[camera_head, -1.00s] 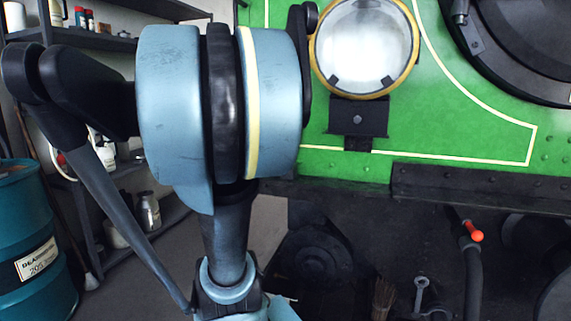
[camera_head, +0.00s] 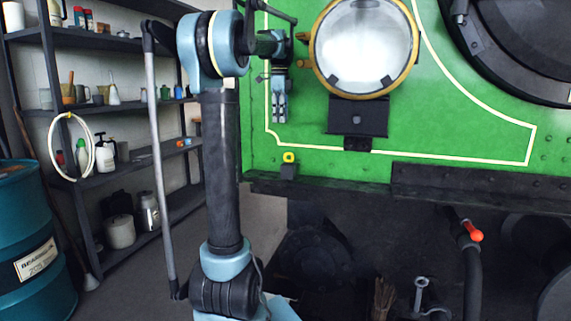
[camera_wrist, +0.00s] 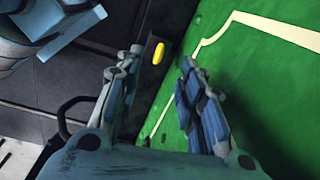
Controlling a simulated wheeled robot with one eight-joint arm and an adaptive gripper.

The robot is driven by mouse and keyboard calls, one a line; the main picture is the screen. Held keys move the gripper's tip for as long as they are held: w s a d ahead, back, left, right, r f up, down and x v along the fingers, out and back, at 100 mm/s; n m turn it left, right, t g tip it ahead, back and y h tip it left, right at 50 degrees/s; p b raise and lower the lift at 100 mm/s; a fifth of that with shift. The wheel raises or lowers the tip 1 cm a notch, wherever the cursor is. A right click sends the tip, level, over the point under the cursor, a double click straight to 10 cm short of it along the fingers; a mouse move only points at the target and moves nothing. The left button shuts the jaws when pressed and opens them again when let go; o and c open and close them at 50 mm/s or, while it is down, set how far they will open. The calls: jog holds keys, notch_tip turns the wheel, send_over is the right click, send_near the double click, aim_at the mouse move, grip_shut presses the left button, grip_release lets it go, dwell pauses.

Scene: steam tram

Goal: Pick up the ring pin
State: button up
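The ring pin (camera_head: 289,156) shows as a small yellow ring on top of a dark block at the lower edge of the green tram front, left of the lamp. My gripper (camera_head: 280,118) hangs fingers-down in front of the green panel, above the ring pin and slightly left of it in the head view. In the wrist view, the ring pin (camera_wrist: 158,53) is a yellow shape beyond the fingertips, in line with the gap of my gripper (camera_wrist: 160,63). The fingers are apart with nothing between them. The pin's shaft is not visible.
The brass-rimmed lamp (camera_head: 363,45) on its black bracket stands out close right of my gripper. A dark beam (camera_head: 480,185) runs below the green panel. Shelves (camera_head: 120,175) with bottles and a blue drum (camera_head: 22,240) stand left.

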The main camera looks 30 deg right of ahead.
jog(key=d, duration=0.2)
send_over(286, 155)
jog(key=w, duration=0.1)
jog(key=shift+m, duration=0.4)
notch_tip(286, 155, down, 12)
jog(key=shift+w+r, duration=0.15)
jog(key=shift+r, duration=0.1)
jog(key=shift+s+d+f, duration=0.1)
jog(key=shift+s+f, duration=0.1)
jog(key=shift+f, duration=1.15)
jog(key=shift+s+d+f, duration=0.1)
jog(key=shift+s+f, duration=0.05)
jog(key=shift+f, duration=1.2)
jog(key=shift+c, duration=0.6)
jog(key=shift+a, duration=0.1)
grip_shut()
